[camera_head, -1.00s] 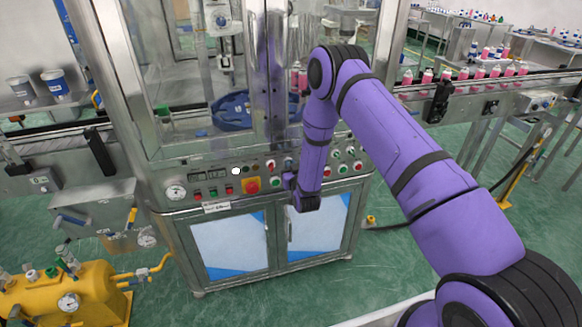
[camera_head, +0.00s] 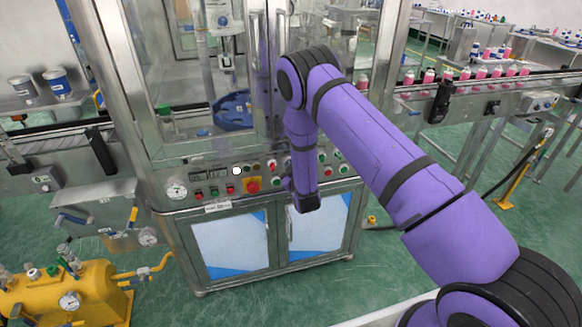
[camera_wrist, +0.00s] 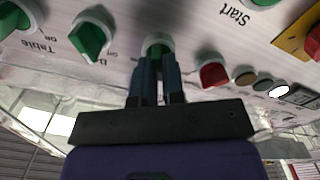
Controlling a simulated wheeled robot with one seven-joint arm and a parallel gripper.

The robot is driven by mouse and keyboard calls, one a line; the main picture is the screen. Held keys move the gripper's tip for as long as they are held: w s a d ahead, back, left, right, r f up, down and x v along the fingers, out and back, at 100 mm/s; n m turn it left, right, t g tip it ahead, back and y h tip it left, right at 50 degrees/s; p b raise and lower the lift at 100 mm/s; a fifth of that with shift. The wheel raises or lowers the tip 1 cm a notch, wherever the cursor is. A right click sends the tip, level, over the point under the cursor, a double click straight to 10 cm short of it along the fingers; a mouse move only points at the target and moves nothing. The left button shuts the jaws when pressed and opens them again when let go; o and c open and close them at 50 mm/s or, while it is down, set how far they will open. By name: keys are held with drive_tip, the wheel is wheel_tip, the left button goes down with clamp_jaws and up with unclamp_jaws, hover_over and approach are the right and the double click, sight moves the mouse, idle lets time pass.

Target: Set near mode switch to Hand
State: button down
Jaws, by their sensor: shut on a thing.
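My gripper (camera_wrist: 158,82) is at the front control panel (camera_wrist: 190,25) of the machine. In the wrist view its two dark fingers are shut on a green rotary switch (camera_wrist: 156,43), one finger on each side of its knob. The fingers hide part of the switch and its label, so I cannot read its setting. In the head view my gripper (camera_head: 287,183) is small and dark against the panel (camera_head: 219,180), and my arm hides the held switch.
In the wrist view two more green switches (camera_wrist: 90,38) (camera_wrist: 17,18) sit to the left, one near the word "Table". A red knob (camera_wrist: 212,72) is close on the right. A red emergency button on yellow (camera_wrist: 314,42) is at the right edge.

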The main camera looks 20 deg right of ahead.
drive_tip(key=shift+f, duration=0.1)
drive_tip(key=c, duration=1.2)
unclamp_jaws()
drive_tip(key=shift+s, duration=0.15)
drive_tip(key=s, duration=1)
drive_tip(key=shift+s, duration=0.3)
